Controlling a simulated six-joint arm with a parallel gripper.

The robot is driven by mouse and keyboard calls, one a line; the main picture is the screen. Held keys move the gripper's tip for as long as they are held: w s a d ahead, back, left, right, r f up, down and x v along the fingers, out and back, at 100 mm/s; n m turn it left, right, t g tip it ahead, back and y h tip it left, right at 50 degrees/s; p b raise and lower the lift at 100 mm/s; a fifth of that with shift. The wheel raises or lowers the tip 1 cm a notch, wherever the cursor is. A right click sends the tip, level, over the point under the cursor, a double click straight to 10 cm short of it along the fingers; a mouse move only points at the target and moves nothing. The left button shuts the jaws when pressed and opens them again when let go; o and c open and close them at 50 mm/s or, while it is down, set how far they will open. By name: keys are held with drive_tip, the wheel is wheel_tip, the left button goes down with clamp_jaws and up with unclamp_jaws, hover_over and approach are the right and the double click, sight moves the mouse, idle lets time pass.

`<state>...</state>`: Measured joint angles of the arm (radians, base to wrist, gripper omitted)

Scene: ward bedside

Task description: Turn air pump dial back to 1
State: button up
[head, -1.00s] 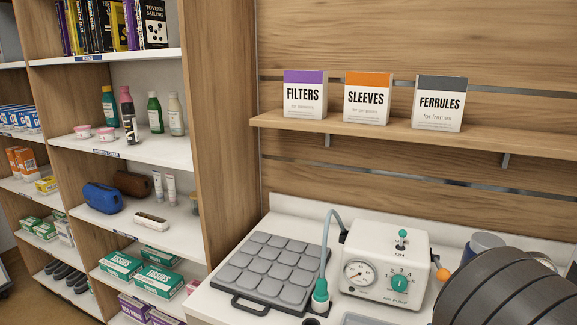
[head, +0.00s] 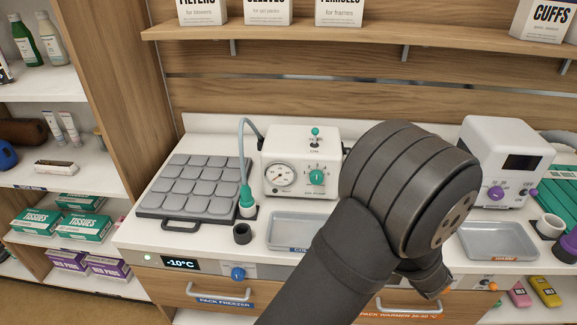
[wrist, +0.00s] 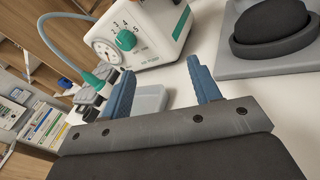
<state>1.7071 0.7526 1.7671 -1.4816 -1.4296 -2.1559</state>
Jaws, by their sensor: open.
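Which number the dial points at is too small to tell. My gripper (wrist: 162,82) has two blue fingers spread apart with nothing between them, apart from the pump.
A hose runs from the pump to a green-topped fitting (head: 246,203), beside a grey padded tray (head: 192,187). A shallow grey tray (head: 300,231) lies before the pump. A white device (head: 500,160) with a purple knob stands at the right. A black cup (head: 242,234) is near the front.

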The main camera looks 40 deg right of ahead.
drive_tip(key=w+a+r+m+h, duration=0.2)
drive_tip(key=w+a+m, duration=0.1)
drive_tip(key=m, duration=0.7)
drive_tip(key=m+g+h, duration=0.5)
drive_tip(key=m+h, duration=0.2)
drive_tip(key=m, duration=2.8)
approach(317, 179)
drive_tip(key=x, duration=0.8)
drive_tip(key=shift+w+d, duration=0.2)
